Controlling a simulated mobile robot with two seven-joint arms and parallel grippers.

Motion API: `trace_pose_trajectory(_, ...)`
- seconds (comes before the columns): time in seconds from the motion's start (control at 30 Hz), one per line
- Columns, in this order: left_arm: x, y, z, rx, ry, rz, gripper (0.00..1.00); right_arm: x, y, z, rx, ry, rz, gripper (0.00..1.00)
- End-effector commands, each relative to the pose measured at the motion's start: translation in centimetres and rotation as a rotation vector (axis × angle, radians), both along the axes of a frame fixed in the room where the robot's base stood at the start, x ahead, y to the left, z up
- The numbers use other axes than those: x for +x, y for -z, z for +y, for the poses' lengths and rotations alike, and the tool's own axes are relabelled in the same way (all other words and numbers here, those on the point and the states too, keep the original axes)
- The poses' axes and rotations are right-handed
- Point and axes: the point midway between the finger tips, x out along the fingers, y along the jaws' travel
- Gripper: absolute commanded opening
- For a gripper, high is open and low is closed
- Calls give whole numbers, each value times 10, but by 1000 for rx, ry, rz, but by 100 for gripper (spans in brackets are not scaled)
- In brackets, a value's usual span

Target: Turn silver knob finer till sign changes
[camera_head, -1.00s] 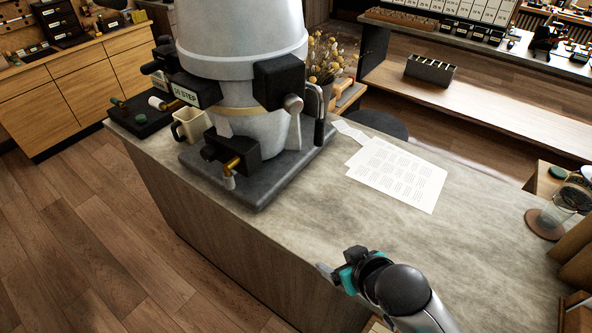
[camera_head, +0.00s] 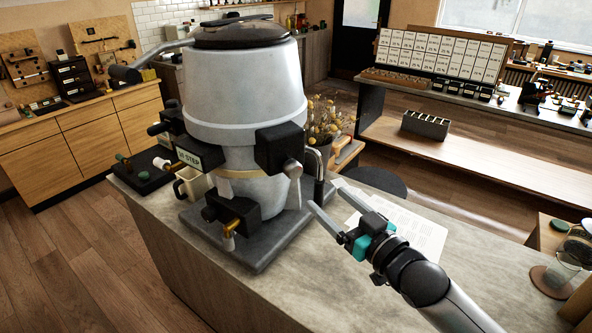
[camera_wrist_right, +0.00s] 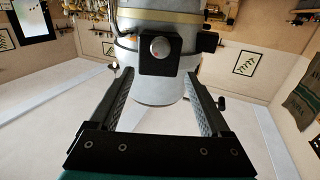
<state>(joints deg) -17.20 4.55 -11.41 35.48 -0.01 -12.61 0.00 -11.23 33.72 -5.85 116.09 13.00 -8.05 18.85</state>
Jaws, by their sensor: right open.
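The silver knob (camera_head: 293,169) sits on a black block (camera_head: 279,147) on the side of the big grey grinder (camera_head: 243,90). In the right wrist view the knob (camera_wrist_right: 160,47) is a round silver face on its block, just beyond and between my fingers. A small sign (camera_head: 189,158) at the grinder's left shows the word STEP; its number is hard to read. My right gripper (camera_head: 326,198) is open and empty, its fingers pointing at the grinder just right of and below the knob, not visibly touching it. My left gripper is out of view.
The grinder stands on a dark base plate (camera_head: 262,250) on the stone counter. A brass-coloured spout (camera_head: 230,226), a cream mug (camera_head: 190,184) and dried flowers (camera_head: 327,122) are close by. Printed sheets (camera_head: 422,233) lie right of the grinder, partly behind my right arm.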

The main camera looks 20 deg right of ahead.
Motion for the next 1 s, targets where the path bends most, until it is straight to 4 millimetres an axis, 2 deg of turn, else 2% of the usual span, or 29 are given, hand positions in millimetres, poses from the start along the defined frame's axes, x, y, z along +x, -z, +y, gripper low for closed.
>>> trace_pose_trajectory(0.7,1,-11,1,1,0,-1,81,96,-1,28,-1,1,1,81)
trace_pose_trajectory(1.0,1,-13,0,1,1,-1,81,123,0,36,-1,0,1,81)
